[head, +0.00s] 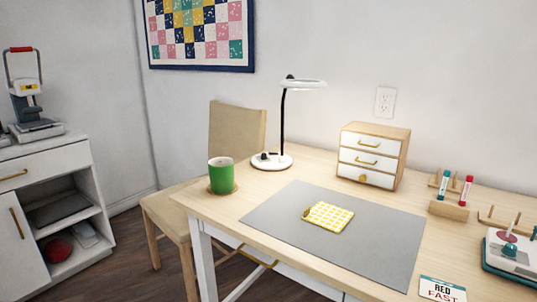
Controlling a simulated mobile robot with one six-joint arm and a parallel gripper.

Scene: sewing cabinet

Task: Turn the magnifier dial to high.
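The magnifier lamp (283,122) stands upright near the back edge of the wooden table. It has a round white head (304,84), a thin black curved stem and a round white base (272,164). A small dark and white control, apparently the dial (264,155), sits on the left part of the base. It is too small for me to tell its setting. My gripper is not in view.
A green mug (221,175) on a coaster stands left of the lamp base. A small drawer chest (370,155) is right of it. A yellow checked cloth (328,217) lies on the grey mat (370,255). A chair (237,130) is behind the table's left side.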

